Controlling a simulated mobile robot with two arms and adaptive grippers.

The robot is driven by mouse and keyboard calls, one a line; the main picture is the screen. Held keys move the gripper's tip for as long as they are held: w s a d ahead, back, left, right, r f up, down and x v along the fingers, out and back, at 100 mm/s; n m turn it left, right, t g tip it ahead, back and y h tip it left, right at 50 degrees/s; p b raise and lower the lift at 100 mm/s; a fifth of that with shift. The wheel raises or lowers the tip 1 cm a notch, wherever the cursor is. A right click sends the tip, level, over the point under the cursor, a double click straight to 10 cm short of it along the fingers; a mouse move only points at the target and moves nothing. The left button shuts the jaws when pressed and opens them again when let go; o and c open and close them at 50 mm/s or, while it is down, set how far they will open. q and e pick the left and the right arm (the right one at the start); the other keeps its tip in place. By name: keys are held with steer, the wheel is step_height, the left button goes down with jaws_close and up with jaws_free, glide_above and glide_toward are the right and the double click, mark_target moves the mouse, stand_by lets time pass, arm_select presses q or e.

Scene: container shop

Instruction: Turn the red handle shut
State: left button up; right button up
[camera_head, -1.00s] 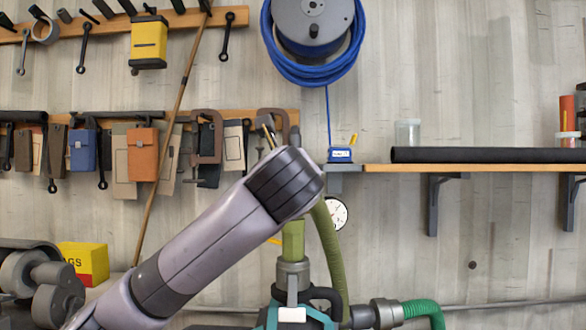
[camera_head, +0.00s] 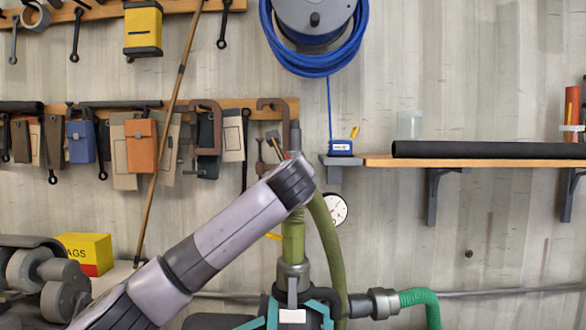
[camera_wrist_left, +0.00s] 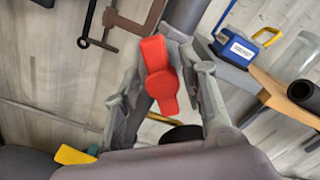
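The red handle (camera_wrist_left: 158,72) shows in the left wrist view, in front of a grey vertical pipe, its long side running up and down with a slight tilt. My left gripper (camera_wrist_left: 168,78) has its two fingers apart, one on each side of the handle. A gap shows between the handle and the right finger; I cannot tell whether the left finger touches it. In the head view, my left arm's end covers the valve area and hides the gripper's fingers; the grey pipe (camera_head: 295,136) rises just above it. My right gripper is in neither view.
Below the arm's end, an olive hose (camera_head: 328,245) and a teal-black machine (camera_head: 272,318) with a green hose (camera_head: 420,297) stand close. A round gauge (camera_head: 334,209) is just right. A wooden shelf (camera_head: 375,161) juts out right, with a blue box (camera_head: 341,147) on its end.

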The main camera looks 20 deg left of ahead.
arm_select(q)
steer(key=shift+s, duration=0.1)
steer(key=shift+c, duration=0.5)
jaws_close()
steer(key=shift+n, duration=0.3)
steer(key=shift+f+n+b, duration=0.2)
steer(key=shift+n+b, duration=0.35)
steer(key=shift+n, duration=1.9)
steer(key=shift+f+n+b, duration=0.15)
steer(key=shift+n+b, duration=0.4)
steer(key=shift+n, duration=1.9)
steer(key=shift+o, duration=0.5)
jaws_free()
steer(key=shift+a+r, duration=0.1)
